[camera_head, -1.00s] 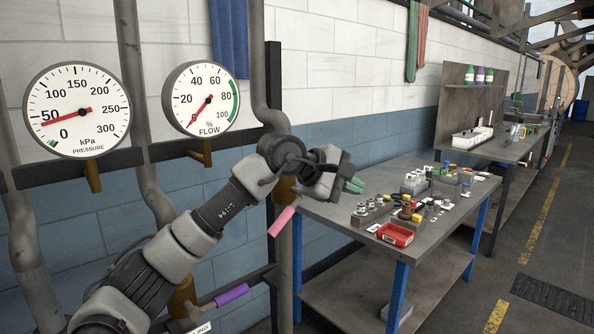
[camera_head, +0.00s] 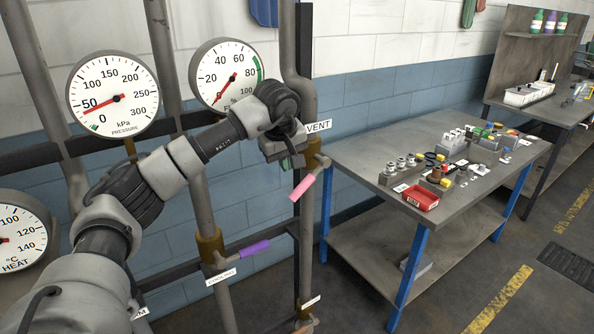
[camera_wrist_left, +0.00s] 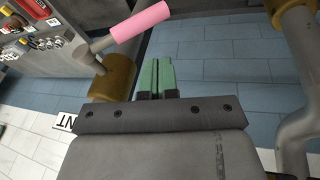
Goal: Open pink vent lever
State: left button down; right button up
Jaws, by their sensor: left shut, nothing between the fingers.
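The pink vent lever (camera_head: 302,187) sticks out from a valve on the vertical pipe, just under the VENT label (camera_head: 318,126), and slants down to the left. In the left wrist view the pink lever (camera_wrist_left: 141,21) shows on its grey stem beside the brass valve body (camera_wrist_left: 113,76). My left gripper shows in the left wrist view (camera_wrist_left: 156,76) with its green fingers together and empty, apart from the lever. In the head view the left wrist (camera_head: 283,130) is above the lever, and its fingers are mostly hidden. My right gripper is not in view.
A purple lever (camera_head: 254,247) is on a lower pipe to the left. Pressure (camera_head: 113,94) and flow (camera_head: 226,75) gauges are behind my left arm. A metal workbench (camera_head: 440,135) with a red tray (camera_head: 421,197) and small parts stands right of the vent pipe.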

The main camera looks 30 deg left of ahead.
aim_at(297, 189)
pick_arm(q)
jog(key=f, duration=0.1)
jog(key=w+f+p, duration=0.1)
jog(key=d+f, duration=0.1)
jog(key=shift+w+f+p, duration=0.25)
jog(key=shift+w+p, duration=0.05)
jog(key=shift+w, duration=0.05)
jog(key=shift+w+d+f, duration=0.25)
jog(key=shift+w+f, duration=0.05)
jog(key=shift+f, duration=0.35)
jog(key=shift+f+t+b, duration=0.6)
jog(key=shift+b, duration=0.95)
jog(key=w+f+t+h+b, duration=0.1)
jog(key=t+b, duration=0.1)
jog(key=b, duration=0.3)
jog(key=w+f+t+h+b, duration=0.1)
jog(key=f+t+b, duration=0.1)
jog(key=b, duration=0.3)
jog(key=w+d+f+n+t+b, duration=0.1)
jog(key=t+b, duration=0.1)
jog(key=b, duration=0.4)
jog(key=shift+d+f+h, duration=0.1)
jog(key=shift+f+h, duration=0.3)
jog(key=shift+w+d+f, duration=0.25)
jog(key=shift+w, duration=0.3)
